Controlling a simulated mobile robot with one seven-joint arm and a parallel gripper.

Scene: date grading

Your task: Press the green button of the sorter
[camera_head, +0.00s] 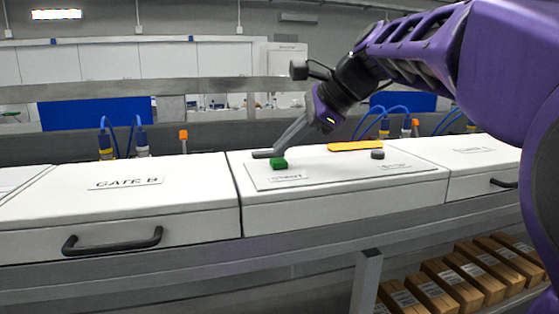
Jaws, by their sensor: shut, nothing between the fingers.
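The green button (278,163) stands up from the left part of a light panel (330,182) on top of the middle white box of the sorter (300,216). A label lies in front of the button. My gripper (276,155) is shut with nothing in it, and its fingertips are at the button's top in the picture. I cannot tell whether they touch it. A dark grey round button (377,154) sits on the right part of the same panel, with its own label in front.
A yellow-orange flat piece (355,146) lies at the panel's back edge. A white box marked GATE B (120,205) with a black handle (112,241) stands to the left. Blue cables (108,130) rise behind. Several brown boxes (465,278) lie below right.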

